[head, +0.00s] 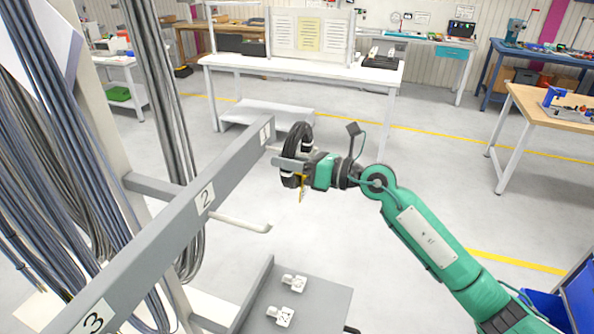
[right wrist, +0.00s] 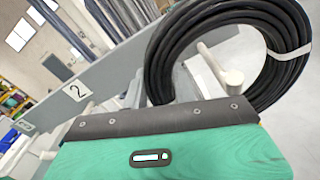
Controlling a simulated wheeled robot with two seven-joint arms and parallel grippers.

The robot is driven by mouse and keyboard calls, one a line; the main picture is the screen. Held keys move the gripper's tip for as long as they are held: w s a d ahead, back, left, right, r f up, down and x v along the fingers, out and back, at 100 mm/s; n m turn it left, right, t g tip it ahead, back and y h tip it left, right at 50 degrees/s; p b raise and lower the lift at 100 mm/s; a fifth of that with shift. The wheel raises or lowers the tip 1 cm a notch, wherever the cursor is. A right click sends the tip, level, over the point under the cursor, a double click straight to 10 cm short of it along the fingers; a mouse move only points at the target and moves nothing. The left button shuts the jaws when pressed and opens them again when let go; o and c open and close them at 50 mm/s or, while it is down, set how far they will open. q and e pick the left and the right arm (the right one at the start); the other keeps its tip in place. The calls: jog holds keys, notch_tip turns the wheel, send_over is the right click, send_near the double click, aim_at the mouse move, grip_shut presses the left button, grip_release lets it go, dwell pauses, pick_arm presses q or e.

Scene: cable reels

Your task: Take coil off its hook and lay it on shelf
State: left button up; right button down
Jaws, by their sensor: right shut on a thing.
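A black coil (head: 298,137) with pale tape bands stands upright near the far end of the grey rail (head: 232,172), by label 1. My right gripper (head: 291,168) is shut on the coil's lower part. In the right wrist view the coil (right wrist: 167,62) arches over the green gripper body, and a white hook (right wrist: 231,78) with an upturned tip shows within its ring. I cannot tell whether the coil touches the hook. A grey shelf (head: 325,300) with white tags lies low at the bottom of the head view. My left gripper is out of view.
An empty white hook (head: 240,222) sticks out by label 2. Long cable bundles (head: 165,100) hang on the left. A white bench (head: 330,73) stands behind, with a low grey platform (head: 262,108) near it. Open floor lies to the right.

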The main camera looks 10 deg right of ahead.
jog(key=shift+b+v, duration=0.4)
jog(key=shift+v, duration=1.05)
jog(key=shift+d, duration=0.1)
jog(key=shift+b+v, duration=1.1)
jog(key=shift+v, duration=1.1)
jog(key=shift+r, duration=0.1)
jog(key=shift+s, duration=0.1)
jog(key=b+v, duration=0.5)
jog(key=v, duration=0.2)
jog(key=shift+d, duration=0.15)
